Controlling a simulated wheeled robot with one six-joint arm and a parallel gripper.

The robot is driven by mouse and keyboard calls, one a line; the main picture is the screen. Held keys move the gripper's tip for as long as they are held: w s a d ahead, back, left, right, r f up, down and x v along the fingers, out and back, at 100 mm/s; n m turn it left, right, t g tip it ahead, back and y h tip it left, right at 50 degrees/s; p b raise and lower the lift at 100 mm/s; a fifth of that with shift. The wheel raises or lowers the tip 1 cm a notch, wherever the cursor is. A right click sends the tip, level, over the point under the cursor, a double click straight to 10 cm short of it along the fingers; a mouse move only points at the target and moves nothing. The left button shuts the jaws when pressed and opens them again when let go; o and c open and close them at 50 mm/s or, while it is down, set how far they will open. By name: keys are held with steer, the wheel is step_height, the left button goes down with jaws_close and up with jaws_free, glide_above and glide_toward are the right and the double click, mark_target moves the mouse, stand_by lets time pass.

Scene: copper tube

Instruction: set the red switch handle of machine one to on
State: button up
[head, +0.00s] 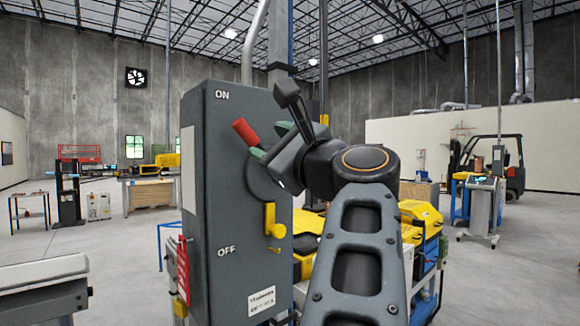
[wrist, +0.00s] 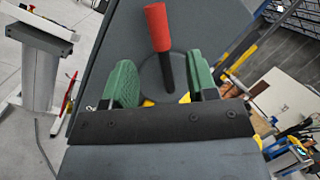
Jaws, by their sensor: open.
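The grey switch box (head: 225,200) stands left of centre in the head view, with ON printed near its top and OFF lower down. Its red handle (head: 243,131) sticks up and outward from a round hub, nearer the ON label. In the wrist view the red grip (wrist: 157,27) and its black shaft (wrist: 167,72) show between and beyond the two green finger pads. My gripper (head: 270,143) is open at the handle; its pads (wrist: 162,80) stand apart on either side of the shaft, with gaps visible. My wrist hides part of the hub.
A yellow latch (head: 271,221) juts from the box's side below the hub. Yellow-and-blue equipment (head: 425,240) stands behind my arm on the right. A grey bench or machine edge (head: 45,285) is at lower left. The floor left of the box is open.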

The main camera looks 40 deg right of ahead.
steer(key=shift+b+v, duration=0.7)
steer(key=shift+v, duration=1.75)
